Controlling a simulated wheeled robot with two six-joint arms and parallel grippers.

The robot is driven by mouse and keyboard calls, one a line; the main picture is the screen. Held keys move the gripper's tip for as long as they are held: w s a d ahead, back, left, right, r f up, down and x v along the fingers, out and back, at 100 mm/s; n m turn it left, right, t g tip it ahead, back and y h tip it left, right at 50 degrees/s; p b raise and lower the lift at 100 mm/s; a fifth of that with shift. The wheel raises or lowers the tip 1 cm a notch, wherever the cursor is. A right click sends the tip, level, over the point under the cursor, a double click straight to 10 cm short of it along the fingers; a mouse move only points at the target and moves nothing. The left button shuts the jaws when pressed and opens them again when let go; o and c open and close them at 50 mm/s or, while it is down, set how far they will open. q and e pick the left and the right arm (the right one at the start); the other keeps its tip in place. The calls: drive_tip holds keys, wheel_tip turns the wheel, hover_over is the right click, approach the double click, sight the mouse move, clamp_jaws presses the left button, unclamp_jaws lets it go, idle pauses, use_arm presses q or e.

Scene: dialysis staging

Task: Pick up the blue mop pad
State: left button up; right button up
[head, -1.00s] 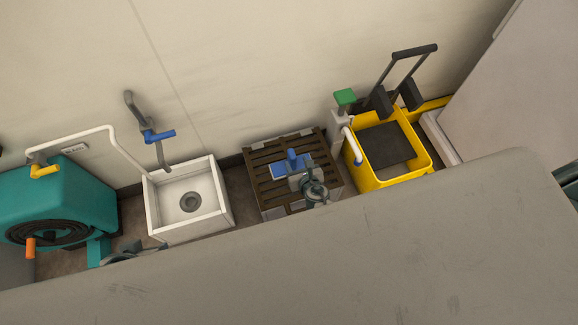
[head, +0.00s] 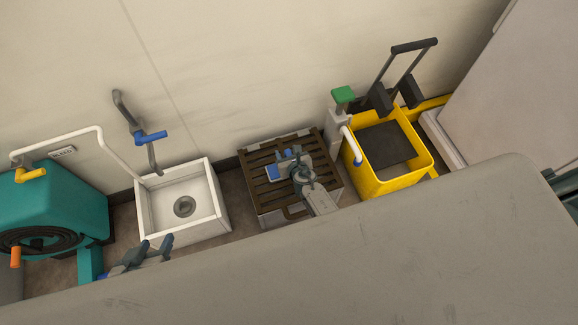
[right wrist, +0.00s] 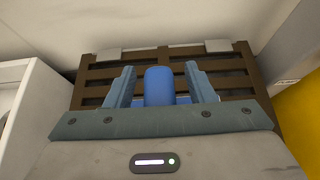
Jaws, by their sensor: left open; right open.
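The blue mop pad (head: 272,173) lies on the brown slatted rack in the head view, partly hidden by my right gripper. My right gripper (head: 290,154) is open above it. In the right wrist view, an upright blue grip (right wrist: 159,86) stands between the two open fingers of my right gripper (right wrist: 160,80), with a gap on each side. A strip of flat blue shows behind it. My left gripper (head: 154,243) is open and empty, in front of the white sink.
The slatted rack (head: 262,193) stands between the white sink (head: 150,214) and the yellow bucket (head: 421,146). A teal hose reel (head: 75,192) is at the left. A wide grey surface (head: 360,260) fills the foreground. The wall rises close behind.

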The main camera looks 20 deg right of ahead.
clamp_jaws()
drive_tip(key=shift+r, duration=0.15)
